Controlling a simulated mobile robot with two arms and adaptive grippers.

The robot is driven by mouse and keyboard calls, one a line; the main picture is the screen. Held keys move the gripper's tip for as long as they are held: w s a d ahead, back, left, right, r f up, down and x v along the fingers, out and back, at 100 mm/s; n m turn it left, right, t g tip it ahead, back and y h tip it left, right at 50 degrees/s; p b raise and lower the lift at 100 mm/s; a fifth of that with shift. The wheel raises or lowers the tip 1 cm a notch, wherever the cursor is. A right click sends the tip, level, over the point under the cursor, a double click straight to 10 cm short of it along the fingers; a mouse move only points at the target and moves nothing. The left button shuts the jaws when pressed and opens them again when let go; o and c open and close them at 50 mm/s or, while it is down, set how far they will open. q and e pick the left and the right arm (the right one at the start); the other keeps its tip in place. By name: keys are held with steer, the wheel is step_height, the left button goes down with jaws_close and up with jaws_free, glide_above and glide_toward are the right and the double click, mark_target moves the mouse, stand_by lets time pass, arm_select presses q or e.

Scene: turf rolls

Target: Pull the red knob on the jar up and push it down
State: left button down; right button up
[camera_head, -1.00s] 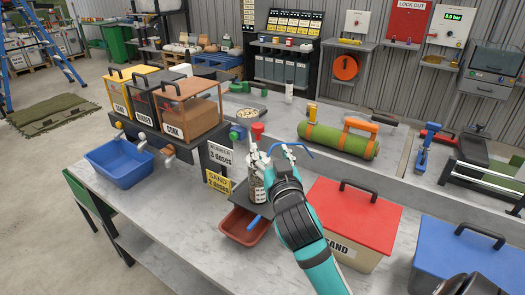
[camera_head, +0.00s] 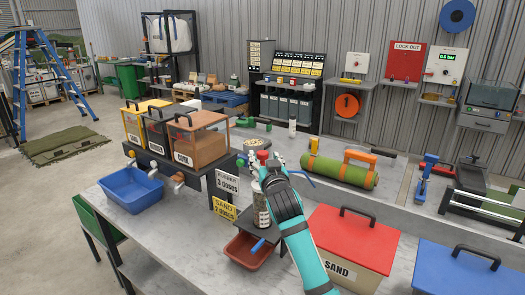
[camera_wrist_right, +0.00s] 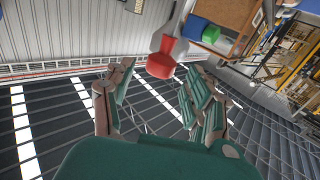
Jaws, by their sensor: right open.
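The jar (camera_head: 261,210), with a pale label, stands on a small dark stand above a red tray (camera_head: 245,258). Its red knob (camera_head: 263,156) is on top, and shows in the right wrist view (camera_wrist_right: 162,64) too. My right gripper (camera_head: 271,168) is beside the top of the jar, coming from the front right, and hides part of it. In the right wrist view my right gripper (camera_wrist_right: 158,92) is open, its fingers spread wide. The knob appears just beyond the gap between the fingertips, with nothing held. My left gripper is not in view.
Dispensers with a cork box (camera_head: 200,147) and a blue bin (camera_head: 131,190) stand left. A red-lidded sand box (camera_head: 352,238) and a blue-lidded box (camera_head: 460,272) are at right. A green turf roll (camera_head: 340,171) lies behind. A blue rod is near the gripper.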

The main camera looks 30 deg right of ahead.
mark_target(263, 157)
steer(key=x, duration=0.2)
steer(key=shift+w+d, duration=0.15)
steer(key=shift+w, duration=0.2)
steer(key=shift+w+d+p, duration=0.1)
steer(key=shift+w+p, duration=0.15)
steer(key=shift+p, duration=0.05)
steer(key=shift+w+d, duration=0.1)
steer(key=shift+w, duration=0.1)
steer(key=shift+c, duration=0.7)
steer(key=c, duration=0.9)
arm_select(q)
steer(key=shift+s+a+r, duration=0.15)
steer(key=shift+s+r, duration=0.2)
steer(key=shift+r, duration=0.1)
arm_select(e)
jaws_close()
